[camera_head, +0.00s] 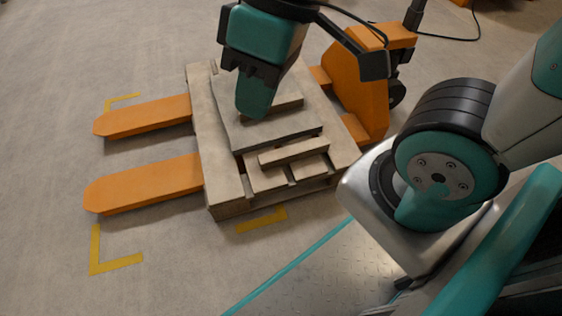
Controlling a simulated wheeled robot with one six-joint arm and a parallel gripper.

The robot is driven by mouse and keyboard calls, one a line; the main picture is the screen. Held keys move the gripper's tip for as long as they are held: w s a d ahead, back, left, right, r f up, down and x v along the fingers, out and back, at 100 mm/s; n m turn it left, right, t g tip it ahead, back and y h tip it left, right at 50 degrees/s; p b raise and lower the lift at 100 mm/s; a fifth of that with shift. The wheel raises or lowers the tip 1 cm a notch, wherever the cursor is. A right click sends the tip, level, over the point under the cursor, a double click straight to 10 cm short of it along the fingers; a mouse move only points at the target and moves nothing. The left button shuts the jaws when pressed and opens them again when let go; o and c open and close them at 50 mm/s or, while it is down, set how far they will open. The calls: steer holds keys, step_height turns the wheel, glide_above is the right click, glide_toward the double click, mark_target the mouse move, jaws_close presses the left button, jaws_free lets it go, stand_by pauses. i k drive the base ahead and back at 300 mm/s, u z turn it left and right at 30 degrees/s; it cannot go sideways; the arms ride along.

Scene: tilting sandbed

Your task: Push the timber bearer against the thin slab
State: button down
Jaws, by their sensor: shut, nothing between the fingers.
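The timber bearer (293,152) is a short, pale wooden bar lying on the near part of the pallet, just in front of a flat grey slab (285,131). This slab looks like the thin slab. I cannot tell whether the bearer touches its near edge or a narrow gap lies between. My gripper (253,110) is shut and empty, pointing down over the slabs, behind and to the left of the bearer. It hides part of the slabs beneath, and I cannot tell whether its tips touch them.
The wooden pallet (209,172) carries the slabs and rests on an orange pallet truck (358,85), whose forks (150,183) stick out to the left. Yellow corner marks (97,262) lie on the concrete floor. A black cable (452,38) lies at top right.

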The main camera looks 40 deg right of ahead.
mark_target(272, 159)
steer(key=u, duration=2)
steer(key=i, duration=1.25)
steer(key=z, duration=2.75)
